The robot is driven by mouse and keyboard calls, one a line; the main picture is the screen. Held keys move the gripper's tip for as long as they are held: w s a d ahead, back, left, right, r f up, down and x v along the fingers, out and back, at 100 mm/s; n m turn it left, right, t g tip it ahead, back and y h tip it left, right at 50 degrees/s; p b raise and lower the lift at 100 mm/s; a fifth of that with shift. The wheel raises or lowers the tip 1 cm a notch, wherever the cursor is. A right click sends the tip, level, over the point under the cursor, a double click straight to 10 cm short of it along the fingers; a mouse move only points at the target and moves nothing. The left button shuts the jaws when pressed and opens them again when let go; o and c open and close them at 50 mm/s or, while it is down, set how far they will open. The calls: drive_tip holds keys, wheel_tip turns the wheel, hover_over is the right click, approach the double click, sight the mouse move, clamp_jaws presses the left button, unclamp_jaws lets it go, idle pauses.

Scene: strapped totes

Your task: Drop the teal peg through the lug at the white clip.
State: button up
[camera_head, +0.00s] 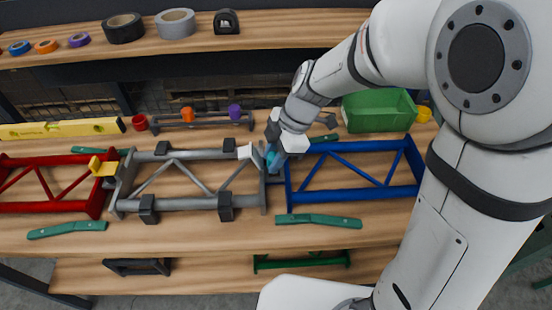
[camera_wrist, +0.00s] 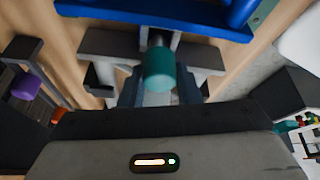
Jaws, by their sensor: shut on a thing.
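The teal peg (camera_wrist: 160,72) is held between the two fingers of my gripper (camera_wrist: 160,92) in the wrist view. In the head view only a bit of the teal peg (camera_head: 271,158) shows at my gripper (camera_head: 274,158). The white clip (camera_head: 245,152) sits at the right end of the grey truss frame (camera_head: 185,204), just left of my gripper. The peg is over the joint between the grey frame and the blue truss frame (camera_head: 350,147). The lug is mostly hidden by the gripper and peg; I cannot tell whether the peg is in it.
A yellow clip (camera_head: 103,167) joins the red truss frame (camera_head: 50,207) side. A rack (camera_head: 210,121) behind holds an orange peg (camera_head: 187,114) and a purple peg (camera_head: 235,111). Dark clamps (camera_head: 148,208) grip the grey frame. A green bin (camera_head: 378,112) stands at back right.

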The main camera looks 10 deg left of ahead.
drive_tip(key=shift+s+d+f, duration=0.2)
drive_tip(key=shift+s+f, duration=0.05)
drive_tip(key=shift+f, duration=0.4)
drive_tip(key=shift+s+d+f, duration=0.15)
drive_tip(key=shift+s+f, duration=0.05)
drive_tip(key=shift+f, duration=0.4)
drive_tip(key=o, duration=1.1)
drive_tip(key=shift+c, duration=0.2)
drive_tip(key=r, duration=0.1)
drive_tip(key=w+r, duration=0.1)
drive_tip(key=r, duration=0.1)
drive_tip(key=d+r, duration=0.1)
drive_tip(key=shift+w+r, duration=0.15)
drive_tip(key=shift+w, duration=0.25)
drive_tip(key=v, duration=0.5)
drive_tip(key=shift+s+a+r+p, duration=0.1)
drive_tip(key=shift+s+r+p, duration=0.25)
drive_tip(key=shift+s+r, duration=0.1)
